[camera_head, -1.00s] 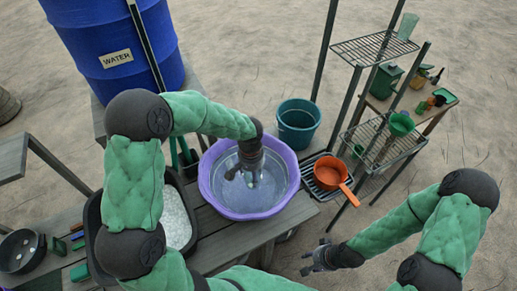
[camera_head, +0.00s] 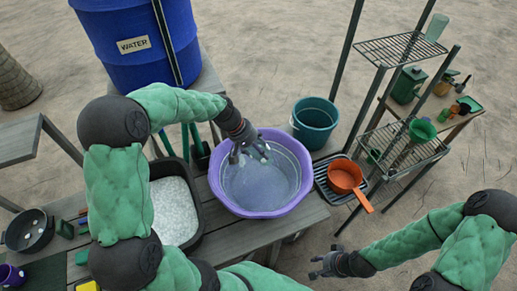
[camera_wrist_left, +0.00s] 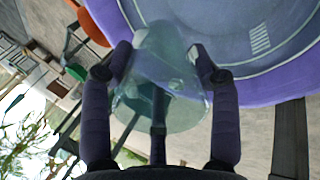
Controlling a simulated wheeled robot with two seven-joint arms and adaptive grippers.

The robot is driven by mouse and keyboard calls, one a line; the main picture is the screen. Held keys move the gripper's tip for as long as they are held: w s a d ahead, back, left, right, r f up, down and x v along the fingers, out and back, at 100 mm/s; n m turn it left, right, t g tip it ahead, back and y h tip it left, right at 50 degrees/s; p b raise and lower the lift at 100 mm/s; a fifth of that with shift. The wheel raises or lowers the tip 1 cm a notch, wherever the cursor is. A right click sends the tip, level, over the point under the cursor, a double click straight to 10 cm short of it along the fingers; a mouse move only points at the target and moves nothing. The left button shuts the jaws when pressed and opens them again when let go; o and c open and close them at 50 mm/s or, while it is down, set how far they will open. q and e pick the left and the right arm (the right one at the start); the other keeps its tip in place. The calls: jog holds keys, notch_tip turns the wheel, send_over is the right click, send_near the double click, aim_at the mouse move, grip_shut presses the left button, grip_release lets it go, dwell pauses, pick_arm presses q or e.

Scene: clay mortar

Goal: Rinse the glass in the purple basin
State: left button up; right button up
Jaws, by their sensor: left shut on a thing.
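The purple basin (camera_head: 303,196) stands on the wooden bench and holds water. My left gripper (camera_head: 252,152) is over the far-left part of the basin. In the left wrist view, my left gripper (camera_wrist_left: 162,78) is shut on a clear greenish glass (camera_wrist_left: 160,100), with a finger on each side of it. The basin's purple rim (camera_wrist_left: 265,92) shows behind it there. The glass is hard to make out in the head view, and I cannot tell whether it touches the water. My right gripper (camera_head: 323,266) hangs empty, its fingers apart, right of the bench.
A blue water barrel (camera_head: 135,45) stands behind the basin. A black tub with white material (camera_head: 175,208) is at its left. A teal bucket (camera_head: 314,122), a black rack with an orange pan (camera_head: 346,177), and a metal shelf (camera_head: 400,48) are at the right.

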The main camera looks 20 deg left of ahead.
pick_arm(q)
jog(key=shift+f+b, duration=6.7)
jog(key=shift+f, duration=2.1)
jog(key=shift+f+b, duration=0.4)
jog(key=shift+f, duration=0.2)
jog(key=shift+r, duration=0.2)
jog(key=shift+a, duration=0.15)
